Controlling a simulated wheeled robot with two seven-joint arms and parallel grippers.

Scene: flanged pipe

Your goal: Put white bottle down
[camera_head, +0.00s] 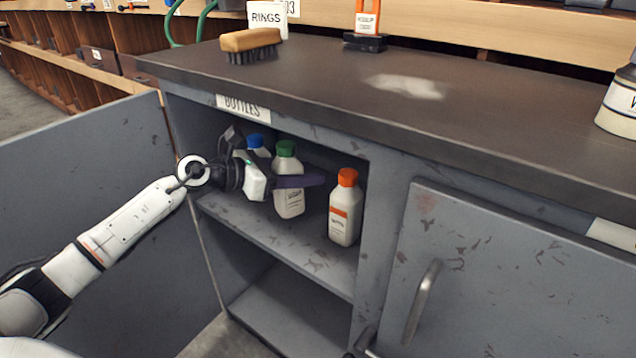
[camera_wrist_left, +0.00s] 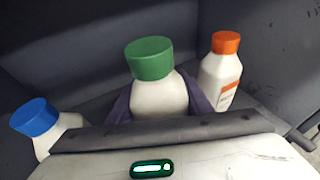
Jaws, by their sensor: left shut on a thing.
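A white bottle with a green cap (camera_head: 288,198) stands upright, or nearly so, on the upper shelf of the open cabinet. My left gripper (camera_head: 296,181) reaches into the cabinet and is shut on this bottle. In the left wrist view, the green-capped bottle (camera_wrist_left: 158,92) sits between the purple fingers (camera_wrist_left: 158,107). Its lower part is hidden there. In the head view its base appears at shelf level, but I cannot tell whether it touches. A white bottle with a blue cap (camera_wrist_left: 38,128) is on the left, and a white bottle with an orange cap (camera_head: 345,208) stands on the right. My right gripper is not seen.
The shelf (camera_head: 300,248) has free room in front of the bottles. The cabinet's left door (camera_head: 85,170) is swung open and its right door (camera_head: 500,280) is shut. A brush (camera_head: 250,42) and a white powdery patch (camera_head: 403,87) are on the countertop (camera_head: 480,115).

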